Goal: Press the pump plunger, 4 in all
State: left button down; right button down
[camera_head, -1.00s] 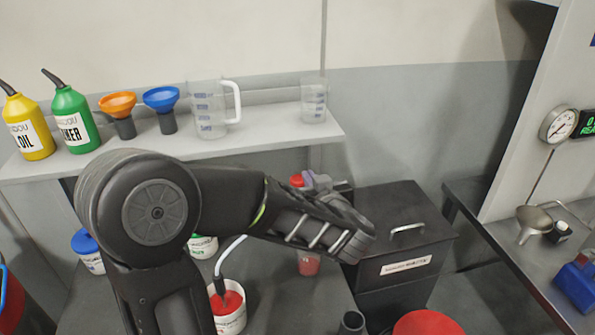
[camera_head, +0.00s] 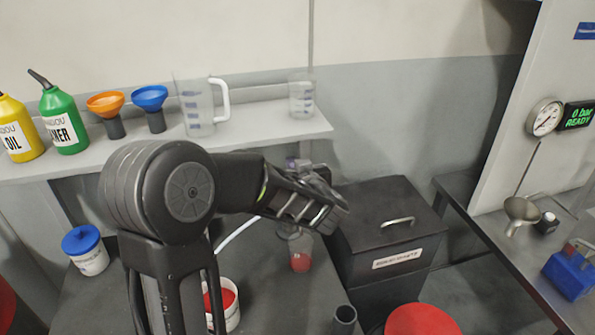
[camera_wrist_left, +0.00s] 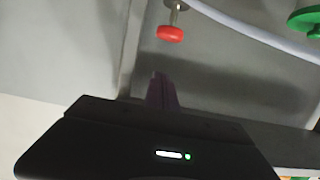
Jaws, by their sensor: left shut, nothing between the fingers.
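The plunger's red knob (camera_wrist_left: 170,33) on a short metal rod shows in the left wrist view; in the head view my arm hides it. A clear vessel with red liquid (camera_head: 301,263) stands on the bench below my wrist. My left gripper is shut and empty. Its purplish fingers (camera_wrist_left: 162,92) show in the wrist view, apart from the knob in the picture, with the knob beyond their tips. In the head view its fingers (camera_head: 293,163) are partly hidden behind my wrist. My right gripper is out of view.
A white hose (camera_head: 237,232) runs near an open white bucket with red contents (camera_head: 233,318). A blue-lidded tub (camera_head: 86,250) stands left. The shelf (camera_head: 250,127) holds bottles, funnels and jugs. A black lidded box (camera_head: 385,225) stands right. A display (camera_head: 578,115) reads "0 bar READY".

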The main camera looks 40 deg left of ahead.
pick_arm(q)
jog(key=shift+w+a+f, duration=0.85)
jog(key=shift+a+f, duration=0.15)
jog(key=shift+a, duration=0.1)
notch_tip(320, 180, down, 2)
jog(key=shift+f+b, duration=0.2)
jog(key=shift+b, duration=0.8)
jog(key=shift+f, duration=0.2)
